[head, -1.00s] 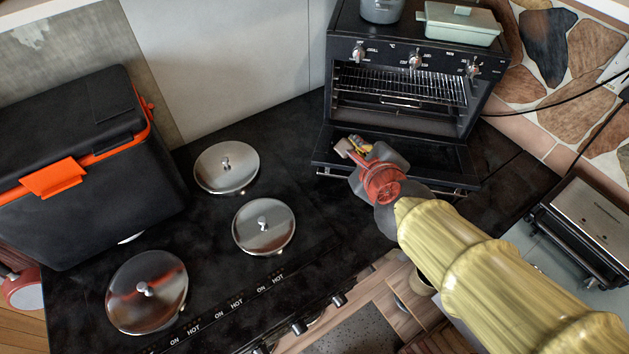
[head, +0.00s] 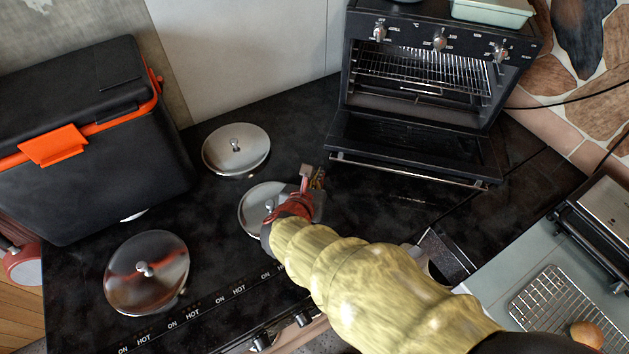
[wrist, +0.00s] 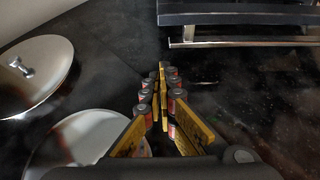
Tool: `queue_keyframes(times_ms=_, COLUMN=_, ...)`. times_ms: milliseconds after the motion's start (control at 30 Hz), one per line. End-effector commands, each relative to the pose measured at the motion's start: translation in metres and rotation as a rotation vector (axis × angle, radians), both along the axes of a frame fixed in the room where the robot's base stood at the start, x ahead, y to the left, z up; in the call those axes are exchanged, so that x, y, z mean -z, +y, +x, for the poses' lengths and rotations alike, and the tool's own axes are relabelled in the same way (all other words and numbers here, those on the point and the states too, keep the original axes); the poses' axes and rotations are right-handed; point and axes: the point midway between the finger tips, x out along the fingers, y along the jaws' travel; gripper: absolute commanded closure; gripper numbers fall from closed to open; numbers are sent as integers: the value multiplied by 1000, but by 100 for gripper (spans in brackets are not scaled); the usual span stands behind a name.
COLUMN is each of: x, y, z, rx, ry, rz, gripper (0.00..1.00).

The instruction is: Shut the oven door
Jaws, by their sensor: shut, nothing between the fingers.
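The black toaster oven (head: 364,94) stands at the back of the dark counter in the head view. Its oven door (head: 415,150) is folded down and open, with a metal handle bar (head: 408,170) along its front edge. The wire rack inside shows. My gripper (head: 312,175) is shut and empty, to the left of and in front of the door, apart from it, over the counter beside a round lid. In the wrist view the closed fingers (wrist: 162,80) point ahead, and the door edge with its handle (wrist: 240,42) lies ahead and to the right.
Round metal lids (head: 236,150) (head: 147,272) lie on the hob at the left; another (head: 258,205) is partly behind my gripper. A black cooler with an orange latch (head: 90,140) stands far left. A grill (head: 600,225) and a cooling rack (head: 568,308) are at the right.

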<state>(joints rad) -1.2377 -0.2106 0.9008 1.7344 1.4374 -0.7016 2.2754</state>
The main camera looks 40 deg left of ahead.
Motion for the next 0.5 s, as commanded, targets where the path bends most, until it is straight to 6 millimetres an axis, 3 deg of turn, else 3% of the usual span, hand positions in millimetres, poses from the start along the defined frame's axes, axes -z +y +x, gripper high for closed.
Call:
queue_keyframes(times_ms=267, x=32, y=17, z=44, rx=1, ry=0, rz=-2, gripper=100)
queue_keyframes(times_ms=333, x=14, y=19, z=45, rx=0, ry=-1, rz=5, gripper=100)
queue_keyframes(times_ms=500, x=-5, y=20, z=48, rx=0, ry=0, rz=2, gripper=100)
